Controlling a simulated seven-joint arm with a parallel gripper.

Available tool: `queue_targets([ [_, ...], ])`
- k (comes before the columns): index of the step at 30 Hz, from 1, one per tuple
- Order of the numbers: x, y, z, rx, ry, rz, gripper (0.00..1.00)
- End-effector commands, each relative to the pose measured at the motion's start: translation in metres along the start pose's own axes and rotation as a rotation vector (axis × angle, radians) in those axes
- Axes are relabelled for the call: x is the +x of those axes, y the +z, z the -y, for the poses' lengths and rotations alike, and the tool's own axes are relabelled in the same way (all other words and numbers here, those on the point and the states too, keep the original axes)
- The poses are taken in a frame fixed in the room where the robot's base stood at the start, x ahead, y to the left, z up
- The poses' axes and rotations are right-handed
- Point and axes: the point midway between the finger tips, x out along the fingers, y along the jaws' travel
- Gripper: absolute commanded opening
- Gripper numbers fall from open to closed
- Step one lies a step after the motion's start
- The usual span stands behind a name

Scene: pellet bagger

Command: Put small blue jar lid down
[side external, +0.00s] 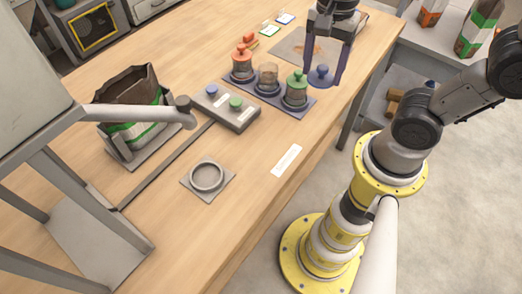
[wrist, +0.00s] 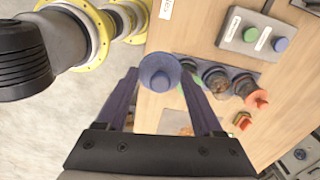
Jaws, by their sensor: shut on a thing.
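The small blue jar lid (side external: 321,75) is held between the fingers of my gripper (side external: 322,82), above the right edge of the table in the side view. In the wrist view the blue lid (wrist: 160,74) sits between the two fingertips. My gripper (wrist: 160,82) is shut on it. Below and to the left of the gripper in the side view, a tray (side external: 262,99) holds several jars in a row. The jar with the green lid (side external: 297,87) is closest to the gripper. The middle jar (side external: 267,78) shows no coloured lid, and another jar has an orange lid (side external: 242,62).
A grey box with blue and green buttons (side external: 225,108) stands left of the jar tray. A round ring on a plate (side external: 207,178) is nearer the front. A flat mat (side external: 290,47) lies behind the jars.

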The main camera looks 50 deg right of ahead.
Motion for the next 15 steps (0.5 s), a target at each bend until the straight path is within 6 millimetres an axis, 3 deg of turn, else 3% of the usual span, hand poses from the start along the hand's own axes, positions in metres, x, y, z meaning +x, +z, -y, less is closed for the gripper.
queue_targets([
  [6, 0.022, 0.041, -0.033, -0.083, 0.007, -0.001, 0.16],
  [15, 0.029, 0.066, -0.057, -0.253, 0.005, -0.001, 0.16],
])
